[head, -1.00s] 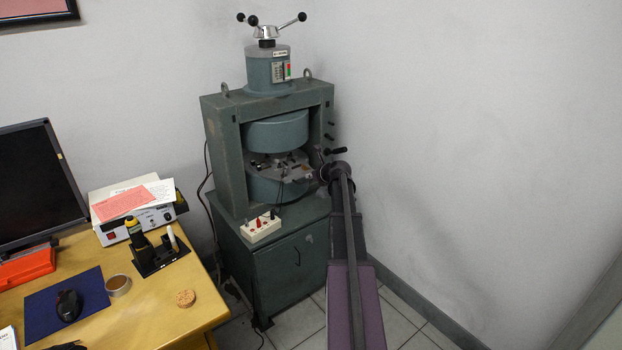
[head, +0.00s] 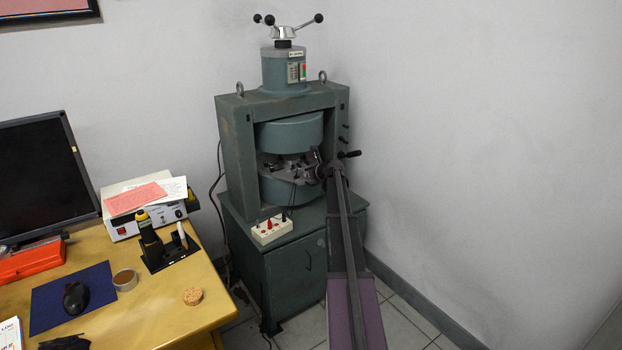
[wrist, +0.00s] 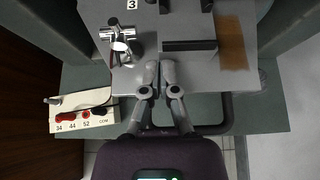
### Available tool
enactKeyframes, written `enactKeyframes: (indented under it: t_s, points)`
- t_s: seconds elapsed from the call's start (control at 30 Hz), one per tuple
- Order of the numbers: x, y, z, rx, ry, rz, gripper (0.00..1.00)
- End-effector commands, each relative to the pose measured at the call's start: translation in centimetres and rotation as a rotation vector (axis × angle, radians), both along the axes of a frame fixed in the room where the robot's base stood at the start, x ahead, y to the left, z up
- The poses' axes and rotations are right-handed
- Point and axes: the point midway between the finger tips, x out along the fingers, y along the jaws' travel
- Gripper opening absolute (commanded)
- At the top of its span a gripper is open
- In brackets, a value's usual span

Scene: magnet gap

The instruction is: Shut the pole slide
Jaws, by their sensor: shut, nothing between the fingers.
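The pole slide (head: 290,172) is a grey plate in the gap between the two round green poles of the magnet, with small fittings on it. In the wrist view the slide (wrist: 190,75) fills the top middle, with a chrome clamp at left, a dark block and a brown patch at right. A dark bar handle (wrist: 229,115) loops out below its front edge. My gripper (wrist: 158,68) is shut and empty, its tips at the slide's front edge; I cannot tell whether they touch. In the head view my gripper (head: 312,163) is at the slide's right side, partly hidden by my arm.
The magnet frame (head: 235,150) stands on a green cabinet (head: 298,268), with its uprights either side of the gap. A white socket box (head: 270,230) with coloured plugs sits on the cabinet's front left. A desk (head: 165,300) stands to the left; a wall is at right.

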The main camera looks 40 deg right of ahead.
Motion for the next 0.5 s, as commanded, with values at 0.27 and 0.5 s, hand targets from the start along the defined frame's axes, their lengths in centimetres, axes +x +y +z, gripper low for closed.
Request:
enactKeyframes:
  t_s: [0.27, 0.5]
  points:
    - [0.0, 0.0, 0.0, 0.0, 0.0, 0.0, 0.0]
    - [2.1, -0.2, 0.0, 0.0, 0.0, 0.002, 0.0]
